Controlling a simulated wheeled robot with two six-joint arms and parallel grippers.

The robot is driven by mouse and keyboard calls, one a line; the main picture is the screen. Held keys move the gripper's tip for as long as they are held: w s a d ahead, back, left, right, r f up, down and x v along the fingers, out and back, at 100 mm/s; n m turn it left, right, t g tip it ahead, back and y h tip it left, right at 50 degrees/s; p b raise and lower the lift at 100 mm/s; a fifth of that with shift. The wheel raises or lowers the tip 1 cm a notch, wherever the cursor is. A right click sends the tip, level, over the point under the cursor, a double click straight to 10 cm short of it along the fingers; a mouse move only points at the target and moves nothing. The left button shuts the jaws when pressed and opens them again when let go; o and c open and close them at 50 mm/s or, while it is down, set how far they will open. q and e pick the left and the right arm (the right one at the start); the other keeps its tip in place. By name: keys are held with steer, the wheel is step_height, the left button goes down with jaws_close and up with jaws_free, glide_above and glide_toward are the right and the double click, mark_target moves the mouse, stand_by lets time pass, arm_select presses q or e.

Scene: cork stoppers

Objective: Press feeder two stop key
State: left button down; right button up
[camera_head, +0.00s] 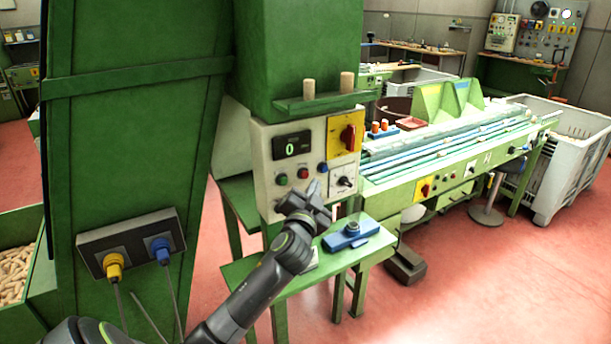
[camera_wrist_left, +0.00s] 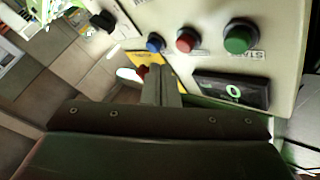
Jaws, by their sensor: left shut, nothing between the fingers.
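The grey control panel (camera_head: 268,192) on the green machine carries a green key (camera_head: 282,179), a red key (camera_head: 303,173) and a blue key (camera_head: 322,168) in a row under a display (camera_head: 291,145) reading 0. My left gripper (camera_head: 314,190) is shut and empty, in front of the panel just below the red and blue keys. In the left wrist view the panel is upside down; the shut fingers (camera_wrist_left: 160,80) point up near the blue key (camera_wrist_left: 155,42), with the red key (camera_wrist_left: 187,40) and green key (camera_wrist_left: 238,38) to the right. I cannot tell whether the fingertips touch the panel.
A yellow plate with a red rotary switch (camera_head: 348,138) and a black selector (camera_head: 344,182) are on the same panel. A shelf with two corks (camera_head: 309,88) juts out above. A low green table with a blue device (camera_head: 350,234) stands below. Red floor is open at right.

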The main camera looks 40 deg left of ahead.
arm_select(q)
steer(key=d, duration=0.1)
steer(key=s+d, duration=0.1)
steer(key=d, duration=0.1)
steer(key=shift+s+d, duration=0.2)
stand_by(0.8)
steer(key=s+a+f+g+h+b, duration=0.1)
steer(key=s+f+g+h, duration=0.15)
steer(key=f, duration=1.45)
steer(key=s+f+g+h, duration=0.1)
steer(key=s+f+g, duration=0.25)
steer(key=f, duration=1.35)
steer(key=s+d+f+n+g+h+b, duration=0.1)
steer(key=s+f+g, duration=0.2)
steer(key=s+f, duration=0.55)
steer(key=s+f+g, duration=0.2)
steer(key=s+f, duration=0.4)
steer(key=f, duration=0.5)
steer(key=s+d+f+n+g, duration=0.1)
steer(key=s+f, duration=0.4)
steer(key=s, duration=0.5)
steer(key=s+d+f+g+h+b, duration=0.1)
steer(key=s+d+f+g, duration=0.2)
steer(key=s, duration=0.8)
steer(key=s+d+f+n+g+h, duration=0.1)
steer(key=s+d+f+g, duration=0.1)
steer(key=s+f, duration=0.5)
steer(key=s, duration=0.3)
steer(key=shift+s+n, duration=0.25)
steer(key=shift+n, duration=0.05)
